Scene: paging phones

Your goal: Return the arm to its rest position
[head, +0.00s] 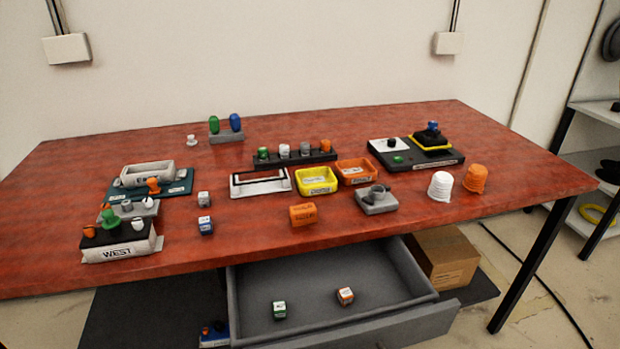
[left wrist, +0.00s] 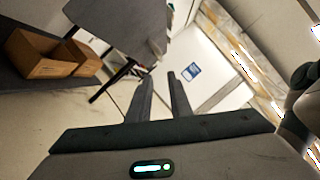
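My left gripper (left wrist: 160,77) shows in the left wrist view with its two fingers apart and nothing between them. It hangs clear of the table, pointing toward a pale wall and floor. Neither arm nor gripper is in the head view, and my right gripper shows in no view. The red table (head: 230,245) carries the phone things: a WEST base (head: 118,252) at the left, a dark base (head: 428,160) at the right, and yellow (head: 316,188) and orange (head: 355,180) trays in the middle.
A grey drawer (head: 420,284) stands open under the table's front edge, with a green-marked cube (head: 279,310) and an orange-marked cube (head: 345,295) inside. A cardboard box (head: 442,258) is beside it. Shelves (head: 602,112) stand at the right. An orange block (head: 303,214) lies near the front edge.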

